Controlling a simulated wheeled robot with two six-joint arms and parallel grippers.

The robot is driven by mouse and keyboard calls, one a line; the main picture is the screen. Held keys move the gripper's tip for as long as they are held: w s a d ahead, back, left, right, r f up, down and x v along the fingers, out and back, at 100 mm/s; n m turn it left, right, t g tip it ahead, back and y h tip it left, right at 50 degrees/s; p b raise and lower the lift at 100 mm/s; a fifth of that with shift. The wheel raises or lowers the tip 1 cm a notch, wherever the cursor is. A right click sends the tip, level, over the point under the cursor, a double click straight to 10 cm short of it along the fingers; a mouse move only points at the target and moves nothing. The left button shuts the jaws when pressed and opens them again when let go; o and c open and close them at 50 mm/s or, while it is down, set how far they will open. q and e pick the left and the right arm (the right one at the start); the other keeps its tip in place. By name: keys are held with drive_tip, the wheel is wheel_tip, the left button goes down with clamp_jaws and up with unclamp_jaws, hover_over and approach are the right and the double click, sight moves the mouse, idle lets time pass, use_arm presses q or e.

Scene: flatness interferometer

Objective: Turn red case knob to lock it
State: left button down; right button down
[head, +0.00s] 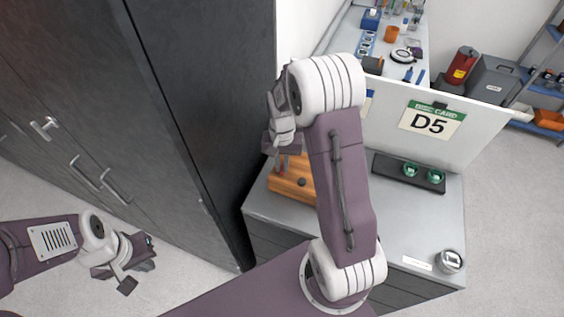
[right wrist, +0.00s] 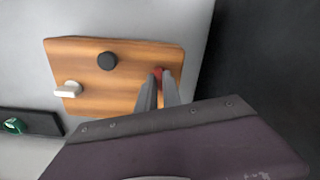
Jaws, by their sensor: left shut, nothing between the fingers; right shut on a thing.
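The wooden case (head: 289,188) sits on the grey bench top, partly hidden by my right arm. In the right wrist view the case (right wrist: 125,62) has a red knob (right wrist: 158,72) near one edge, mostly covered by my fingers. My right gripper (right wrist: 160,82) is shut on the red knob from above. In the head view my right gripper (head: 283,165) reaches down onto the case. My left gripper (head: 140,270) is shut and empty, low at the left and well away from the case.
The case also carries a black knob (right wrist: 107,61) and a white handle (right wrist: 67,90). A black tray (head: 390,168) with green-rimmed round pieces lies to the right. A white D5 panel (head: 455,125) stands behind. A tall dark cabinet (head: 205,90) rises close on the left.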

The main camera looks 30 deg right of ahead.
sight(282, 168)
drive_tip(key=shift+r+m+p, duration=0.1)
drive_tip(key=shift+m+p, duration=0.3)
drive_tip(key=shift+m, duration=1.1)
drive_tip(key=c, duration=1.5)
unclamp_jaws()
wheel_tip(282, 168, up, 9)
